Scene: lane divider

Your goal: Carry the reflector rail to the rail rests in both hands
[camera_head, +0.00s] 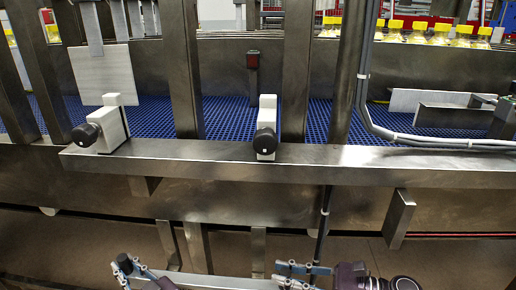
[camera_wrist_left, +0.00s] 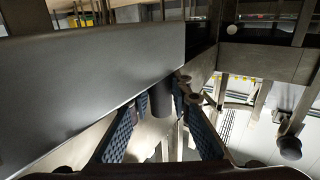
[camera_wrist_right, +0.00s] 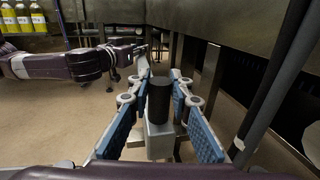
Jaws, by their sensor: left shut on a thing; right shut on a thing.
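The reflector rail (camera_head: 215,283) shows as a pale grey bar at the bottom edge of the head view, low in front of the steel frame. My left gripper (camera_head: 137,273) is shut on its left end, at a black post (camera_wrist_left: 161,100). My right gripper (camera_head: 294,275) is shut on its right end; in the right wrist view a black post (camera_wrist_right: 159,100) on a pale block stands between the blue pads. Two white blocks with black knobs, left (camera_head: 112,122) and right (camera_head: 267,118), sit on the steel ledge above. I cannot tell whether these are the rail rests.
The steel ledge (camera_head: 330,166) runs across in front of and above both grippers. Upright steel posts (camera_head: 297,70) and the blue conveyor belt (camera_head: 225,117) lie behind it. In the left wrist view a big steel beam (camera_wrist_left: 90,80) is close on the left.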

